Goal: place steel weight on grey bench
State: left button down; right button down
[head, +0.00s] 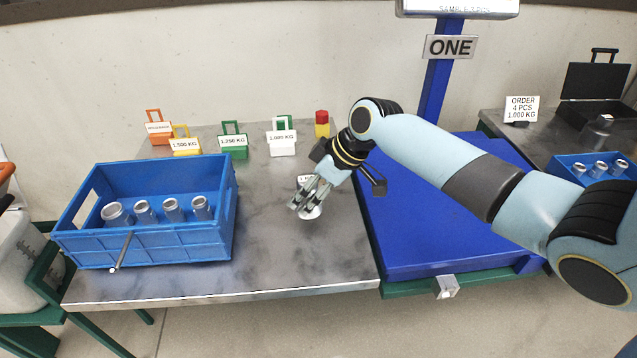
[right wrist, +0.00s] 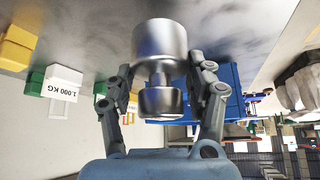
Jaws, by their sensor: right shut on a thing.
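The steel weight (right wrist: 160,42) is a shiny cylinder with a narrow neck and a knob. It fills the middle of the right wrist view, between the fingers of my right gripper (right wrist: 161,75). My right gripper (head: 308,198) is shut on the weight and points down over the grey bench (head: 275,265). In the head view the weight (head: 312,213) shows only partly below the fingers. It is at or just above the bench top; I cannot tell whether it touches. My left gripper is not in view.
A blue crate (head: 170,243) with several metal cylinders stands on the left of the bench. Coloured weights with labels, such as the green one (head: 233,148), line the back. A blue scale platform (head: 430,240) lies to the right. The bench front is clear.

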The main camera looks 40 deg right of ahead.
jog(key=shift+f+b, duration=0.5)
jog(key=shift+f, duration=1.3)
jog(key=shift+f, duration=0.15)
jog(key=shift+c, duration=2.2)
grip_release()
jog(key=p+v, duration=0.3)
jog(key=v, duration=0.9)
jog(key=shift+s, duration=0.1)
